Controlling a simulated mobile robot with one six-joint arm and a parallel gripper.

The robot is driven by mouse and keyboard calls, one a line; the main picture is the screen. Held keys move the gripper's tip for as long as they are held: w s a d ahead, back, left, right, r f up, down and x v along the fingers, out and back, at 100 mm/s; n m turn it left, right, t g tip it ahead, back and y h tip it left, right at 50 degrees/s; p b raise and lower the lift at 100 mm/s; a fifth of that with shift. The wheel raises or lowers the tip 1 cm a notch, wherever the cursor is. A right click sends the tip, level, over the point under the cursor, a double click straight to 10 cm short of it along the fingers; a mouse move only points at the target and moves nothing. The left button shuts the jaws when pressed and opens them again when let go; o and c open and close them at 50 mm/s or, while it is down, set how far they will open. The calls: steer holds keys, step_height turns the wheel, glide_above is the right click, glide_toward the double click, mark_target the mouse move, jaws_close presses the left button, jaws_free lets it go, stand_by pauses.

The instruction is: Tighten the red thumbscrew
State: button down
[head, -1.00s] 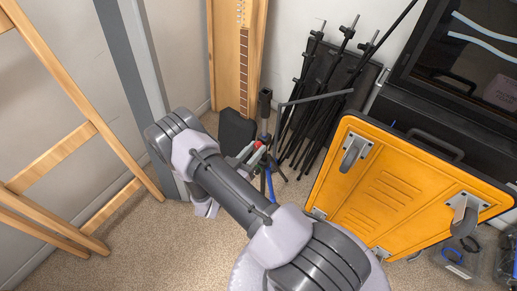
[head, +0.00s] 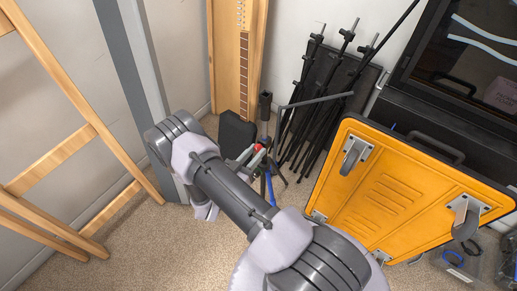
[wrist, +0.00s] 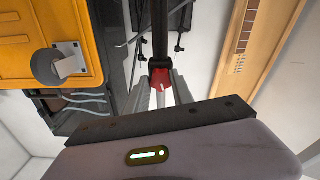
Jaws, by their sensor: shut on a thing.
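The red thumbscrew (wrist: 161,78) shows in the wrist view between the fingers of my gripper (wrist: 162,90), on a dark upright post (wrist: 160,30). My gripper is shut on it. In the head view the thumbscrew (head: 259,147) is a small red spot at the tip of my gripper (head: 252,155), beside the post (head: 264,106). My arm covers part of the area, and the exact contact of the fingers is too small to tell.
A yellow wheeled case (head: 390,190) stands to the right. Black stands (head: 318,100) lean at the wall behind. A dark block (head: 236,133) sits behind my gripper, and a wooden ladder (head: 75,150) is at left. Carpet (head: 170,250) in front is bare.

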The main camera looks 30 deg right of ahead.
steer(key=m+b, duration=0.1)
steer(key=m, duration=0.1)
steer(key=shift+f+m, duration=0.2)
steer(key=shift+m, duration=0.2)
steer(key=c, duration=1.2)
jaws_free()
steer(key=shift+w+r, duration=0.1)
steer(key=shift+r, duration=0.1)
steer(key=v, duration=0.6)
